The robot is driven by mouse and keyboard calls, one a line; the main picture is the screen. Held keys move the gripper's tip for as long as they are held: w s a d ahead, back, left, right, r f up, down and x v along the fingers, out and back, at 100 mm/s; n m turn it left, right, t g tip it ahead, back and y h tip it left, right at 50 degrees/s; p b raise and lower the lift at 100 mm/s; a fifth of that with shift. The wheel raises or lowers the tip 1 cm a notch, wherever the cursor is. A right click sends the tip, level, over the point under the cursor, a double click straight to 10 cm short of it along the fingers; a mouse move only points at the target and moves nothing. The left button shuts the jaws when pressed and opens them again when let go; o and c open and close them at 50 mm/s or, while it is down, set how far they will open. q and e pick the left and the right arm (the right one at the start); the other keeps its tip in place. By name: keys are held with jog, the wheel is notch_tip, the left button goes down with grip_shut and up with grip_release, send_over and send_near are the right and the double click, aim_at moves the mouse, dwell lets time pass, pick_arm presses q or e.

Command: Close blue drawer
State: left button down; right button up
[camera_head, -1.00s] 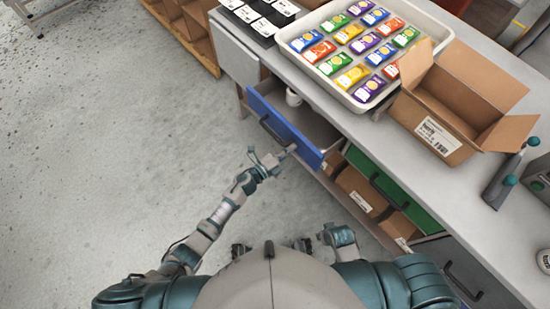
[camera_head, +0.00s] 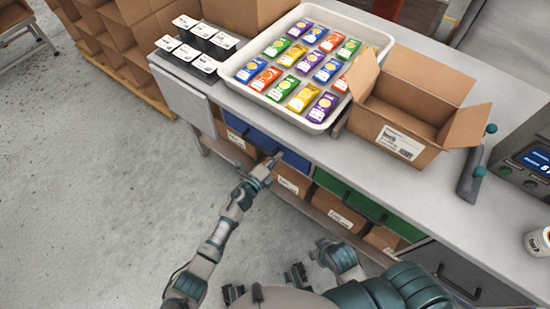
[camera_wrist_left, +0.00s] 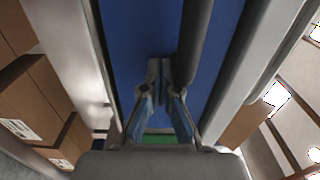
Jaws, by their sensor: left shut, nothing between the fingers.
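The blue drawer (camera_head: 262,143) is under the left part of the bench, and its front looks flush or nearly flush with the bench. Its dark bar handle (camera_head: 268,161) is partly covered by my left gripper (camera_head: 271,162). My left gripper is shut and empty, with its fingertips at the drawer front. In the left wrist view the blue front (camera_wrist_left: 136,38) fills the middle, the black handle (camera_wrist_left: 195,40) runs just right of the fingertips (camera_wrist_left: 166,68), and I cannot tell whether they touch the front.
A green drawer (camera_head: 345,196) and a grey drawer (camera_head: 455,268) are to the right, and cardboard boxes (camera_head: 340,214) sit on the shelf below. On the bench are a white tray (camera_head: 240,90) of coloured packets and an open carton (camera_head: 398,140). The floor at left is clear.

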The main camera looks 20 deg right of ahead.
pick_arm(q)
jog(key=v, duration=1.2)
jog(key=s+a+f+n+y+p, duration=0.2)
jog(key=a+f+n+y, duration=0.4)
jog(key=a+f+n, duration=0.15)
jog(key=s+a+f+n+y+p, duration=0.25)
jog(key=a+f+n+y, duration=0.25)
jog(key=a+f+n, duration=0.3)
jog(key=s+a+f+n+g+y+p, duration=0.1)
jog(key=s+a+f+n+g, duration=0.2)
jog(key=s, duration=0.6)
jog(key=s+a+f+n+g+y+p, duration=0.1)
jog(key=s+a+f+n+g, duration=0.2)
jog(key=s, duration=0.6)
jog(key=s+a+f+n+g+y+p, duration=0.1)
jog(key=s+a+f+n+g, duration=0.2)
jog(key=s+a+f+n, duration=0.2)
jog(key=s+a+f, duration=0.2)
jog(key=s, duration=0.2)
jog(key=shift+s+p, duration=0.35)
jog(key=shift+s, duration=0.05)
pick_arm(e)
jog(key=s+f, duration=0.2)
jog(key=f, duration=0.8)
jog(key=s+d+f+g, duration=0.1)
jog(key=s+f, duration=0.1)
jog(key=f, duration=0.8)
jog(key=shift+s+f+g, duration=0.2)
jog(key=shift+s+g, duration=0.1)
jog(key=shift+s, duration=0.1)
